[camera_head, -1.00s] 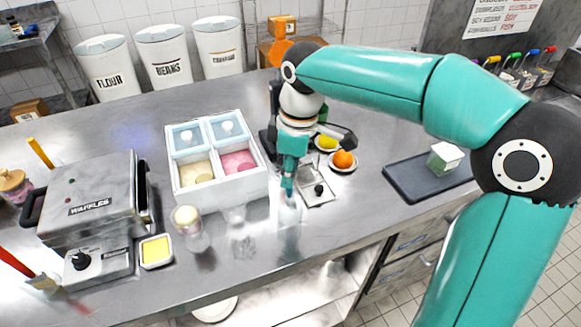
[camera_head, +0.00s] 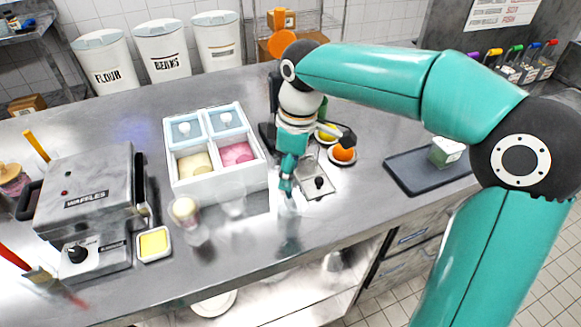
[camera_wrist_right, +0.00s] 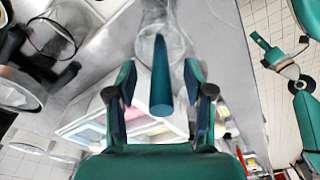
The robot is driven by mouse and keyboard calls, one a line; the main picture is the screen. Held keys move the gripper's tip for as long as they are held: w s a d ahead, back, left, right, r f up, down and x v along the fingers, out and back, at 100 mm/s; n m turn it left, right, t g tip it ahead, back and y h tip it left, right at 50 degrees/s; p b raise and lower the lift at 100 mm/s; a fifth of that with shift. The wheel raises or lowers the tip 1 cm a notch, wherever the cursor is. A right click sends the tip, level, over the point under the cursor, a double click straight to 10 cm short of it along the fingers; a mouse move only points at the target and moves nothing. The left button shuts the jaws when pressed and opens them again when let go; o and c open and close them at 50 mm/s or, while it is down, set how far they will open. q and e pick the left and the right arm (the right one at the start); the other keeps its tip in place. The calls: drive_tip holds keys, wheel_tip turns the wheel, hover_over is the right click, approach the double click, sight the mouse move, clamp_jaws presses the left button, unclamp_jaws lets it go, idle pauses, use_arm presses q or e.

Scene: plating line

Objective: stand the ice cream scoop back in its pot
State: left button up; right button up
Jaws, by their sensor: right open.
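My right gripper (camera_head: 287,187) is over the counter, between the ice cream box and the small metal tray. In the right wrist view its two teal fingers (camera_wrist_right: 160,95) are apart, one on each side of the scoop's teal handle (camera_wrist_right: 161,75), with a gap visible on both sides. The handle's far end runs to a clear pot (camera_wrist_right: 148,48), and the scoop seems to stand in it. In the head view the pot and scoop are mostly hidden by the gripper. A teal arm end, seemingly my left gripper (camera_wrist_right: 268,52), shows small at the right of the wrist view; its fingers are unclear.
The white ice cream box (camera_head: 220,190) is left of the gripper. The waffle maker (camera_head: 90,195) is farther left. An orange (camera_head: 343,152) and a dark tray (camera_head: 405,178) are on the right.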

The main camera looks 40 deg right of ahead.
wheel_tip(320, 180, up, 12)
drive_tip(key=d, duration=0.1)
drive_tip(key=shift+s, duration=0.45)
drive_tip(key=shift+f, duration=0.15)
idle(0.4)
